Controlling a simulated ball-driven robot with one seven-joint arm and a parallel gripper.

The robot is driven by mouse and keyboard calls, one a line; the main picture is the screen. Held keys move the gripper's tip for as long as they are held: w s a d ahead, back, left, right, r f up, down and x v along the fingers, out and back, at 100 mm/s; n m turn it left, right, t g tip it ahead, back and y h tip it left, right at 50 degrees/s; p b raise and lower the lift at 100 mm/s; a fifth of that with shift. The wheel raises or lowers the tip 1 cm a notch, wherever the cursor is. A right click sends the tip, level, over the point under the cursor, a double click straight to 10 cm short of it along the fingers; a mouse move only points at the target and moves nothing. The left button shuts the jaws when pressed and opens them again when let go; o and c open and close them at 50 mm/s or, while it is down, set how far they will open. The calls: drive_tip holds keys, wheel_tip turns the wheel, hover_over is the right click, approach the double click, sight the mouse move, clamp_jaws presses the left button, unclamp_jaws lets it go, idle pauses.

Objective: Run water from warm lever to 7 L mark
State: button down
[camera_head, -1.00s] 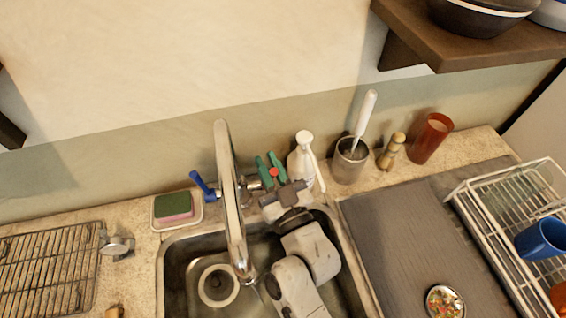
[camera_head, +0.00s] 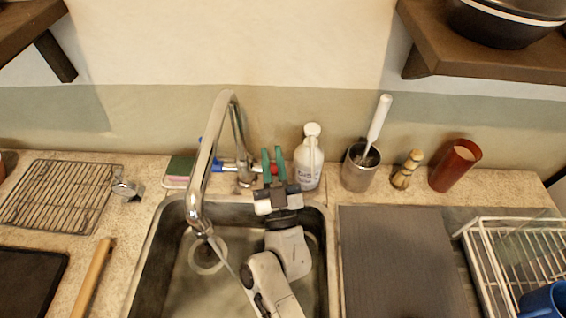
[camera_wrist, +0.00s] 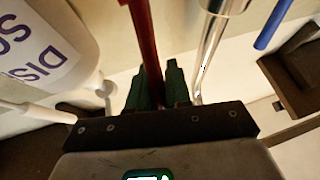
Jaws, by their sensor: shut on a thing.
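The chrome faucet (camera_head: 200,180) arches over the steel sink (camera_head: 150,262). Its blue lever (camera_head: 213,148) is on the left. Its red lever (camera_wrist: 143,45) is on the right, and in the wrist view it stands between my green fingers. My gripper (camera_head: 273,165) is shut on the red lever, behind the sink. A thin pale streak, which looks like running water (camera_head: 226,258), slants down from the spout tip. A round drain (camera_head: 208,256) lies in the sink floor. No litre mark is readable, and I cannot tell the water level. My arm covers the sink's right part.
A white soap bottle (camera_head: 308,165) stands close right of my gripper; it is also large in the wrist view (camera_wrist: 50,50). A steel cup (camera_head: 360,170) with a white-handled brush, a wooden brush (camera_head: 407,170) and a red cup (camera_head: 455,165) stand further right. A sponge (camera_head: 180,168) lies left.

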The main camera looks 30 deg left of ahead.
idle(0.3)
drive_tip(key=c, duration=1.1)
unclamp_jaws()
drive_tip(key=shift+c, duration=0.2)
drive_tip(key=shift+s+d+f, duration=0.1)
drive_tip(key=shift+f, duration=0.05)
drive_tip(key=s+d+p, duration=0.1)
drive_tip(key=s+d, duration=0.6)
drive_tip(key=s, duration=0.3)
drive_tip(key=shift+s+d+f, duration=0.2)
drive_tip(key=shift+d, duration=0.05)
drive_tip(key=shift+c, duration=0.5)
